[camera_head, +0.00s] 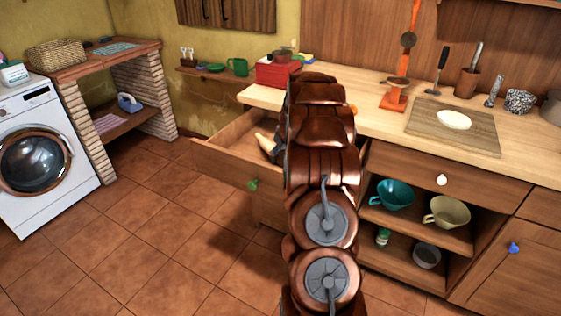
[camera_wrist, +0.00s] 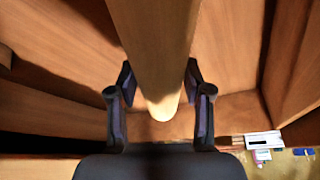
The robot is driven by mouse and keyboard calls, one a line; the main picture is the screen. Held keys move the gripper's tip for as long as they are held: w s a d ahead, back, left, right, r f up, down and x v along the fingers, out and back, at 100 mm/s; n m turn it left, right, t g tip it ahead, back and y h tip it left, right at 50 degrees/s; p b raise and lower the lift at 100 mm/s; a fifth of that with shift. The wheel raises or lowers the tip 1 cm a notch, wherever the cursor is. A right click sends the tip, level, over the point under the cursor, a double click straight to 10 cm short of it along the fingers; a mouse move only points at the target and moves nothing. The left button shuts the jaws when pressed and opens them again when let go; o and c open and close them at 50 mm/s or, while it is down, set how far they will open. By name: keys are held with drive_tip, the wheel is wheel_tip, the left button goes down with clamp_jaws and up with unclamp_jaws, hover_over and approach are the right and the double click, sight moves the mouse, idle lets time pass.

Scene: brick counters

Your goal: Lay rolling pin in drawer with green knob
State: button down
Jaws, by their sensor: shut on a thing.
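The drawer with the green knob (camera_head: 253,184) is pulled open below the counter's left part; its front panel (camera_head: 222,166) shows left of my arm. The light wooden rolling pin (camera_wrist: 155,45) runs between the two fingers of my gripper (camera_wrist: 158,82) in the wrist view, its rounded near end between the finger pads. In the head view a pale end of the rolling pin (camera_head: 265,143) shows over the open drawer, beside my arm. My gripper is shut on the pin. Wooden drawer walls (camera_wrist: 290,60) surround it in the wrist view. Whether the pin touches the drawer floor cannot be told.
My arm hides the drawer's right part. A red box (camera_head: 277,73) stands on the counter above the drawer. An orange stand (camera_head: 394,98) and a cutting board (camera_head: 452,128) lie farther right. A closed drawer with a white knob (camera_head: 441,179) is to the right. The tiled floor at left is clear.

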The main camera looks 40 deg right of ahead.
drive_tip(key=shift+f, duration=1.45)
drive_tip(key=shift+f, duration=0.15)
drive_tip(key=shift+c, duration=2.4)
unclamp_jaws()
